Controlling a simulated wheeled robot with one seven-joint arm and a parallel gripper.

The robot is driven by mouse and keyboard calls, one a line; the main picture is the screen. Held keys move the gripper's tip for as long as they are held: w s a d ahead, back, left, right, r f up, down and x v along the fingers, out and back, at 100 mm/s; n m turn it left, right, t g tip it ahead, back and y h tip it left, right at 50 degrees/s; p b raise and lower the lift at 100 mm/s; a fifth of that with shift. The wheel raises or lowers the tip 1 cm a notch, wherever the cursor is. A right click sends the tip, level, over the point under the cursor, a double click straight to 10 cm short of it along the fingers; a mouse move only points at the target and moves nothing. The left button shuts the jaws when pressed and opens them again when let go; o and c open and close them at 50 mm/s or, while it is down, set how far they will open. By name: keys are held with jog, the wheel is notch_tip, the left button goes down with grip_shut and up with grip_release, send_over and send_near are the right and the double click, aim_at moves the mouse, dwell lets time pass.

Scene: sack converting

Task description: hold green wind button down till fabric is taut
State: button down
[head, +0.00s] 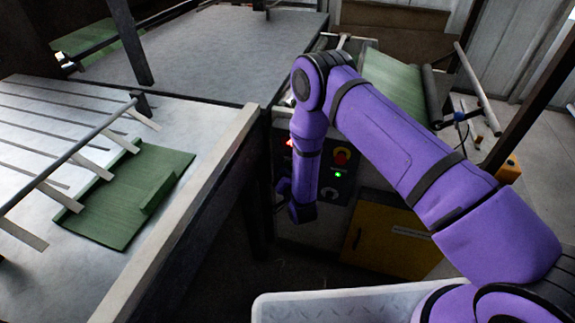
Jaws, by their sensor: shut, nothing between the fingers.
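The control panel (345,185) is on the front of the machine, behind my forearm. A small green lit spot (338,174) shows on it, just right of my arm; I cannot tell whether it is the wind button or a lamp. My gripper (297,208) is shut and empty, low in front of the panel's left part. It hides part of the panel, and I cannot tell whether it touches anything. The green fabric (392,82) slopes beside a dark roller (431,95) behind my arm; my arm hides part of it, and its tautness is unclear.
A red knob on a yellow collar (341,156) sits above the green spot, and a red light (289,143) glows left of my arm. A yellow cabinet door (385,240) is below. A table with a green sack piece (125,200) stands left.

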jog(key=shift+w, duration=0.2)
jog(key=shift+w+d, duration=0.15)
jog(key=shift+w, duration=0.05)
jog(key=shift+w+d, duration=0.15)
jog(key=shift+w, duration=0.25)
dwell(2.1)
dwell(3.3)
jog(key=shift+s+a, duration=0.3)
jog(key=shift+s, duration=0.5)
jog(key=shift+s+a, duration=0.3)
jog(key=shift+s, duration=0.5)
jog(key=shift+s+a, duration=0.25)
jog(key=shift+s, duration=0.5)
jog(key=shift+s+a, duration=0.3)
jog(key=shift+s, duration=0.5)
